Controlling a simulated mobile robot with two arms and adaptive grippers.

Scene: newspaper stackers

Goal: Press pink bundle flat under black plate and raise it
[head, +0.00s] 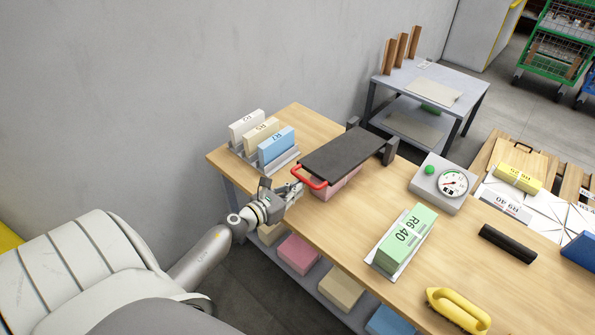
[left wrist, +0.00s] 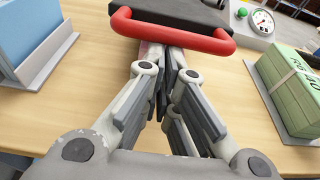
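The black plate (head: 343,152) lies over the pink bundle (head: 337,187), hinged between grey brackets at its far end. Only the bundle's near edge shows below the plate; a sliver shows in the left wrist view (left wrist: 150,50). The plate's red handle (head: 309,177) points toward my left gripper (head: 292,189). In the left wrist view, the handle (left wrist: 172,36) crosses just beyond the fingertips (left wrist: 169,70). My left fingers are drawn together with nothing seen between them, low in front of the handle. Whether they touch the handle or bundle cannot be told. My right gripper is out of view.
A rack (head: 285,160) with white, cream and blue bundles stands left of the plate. A gauge box (head: 440,186) with a green button and a green bundle (head: 407,233) on a tray stand to the right. A yellow tool (head: 458,309) lies at the front edge.

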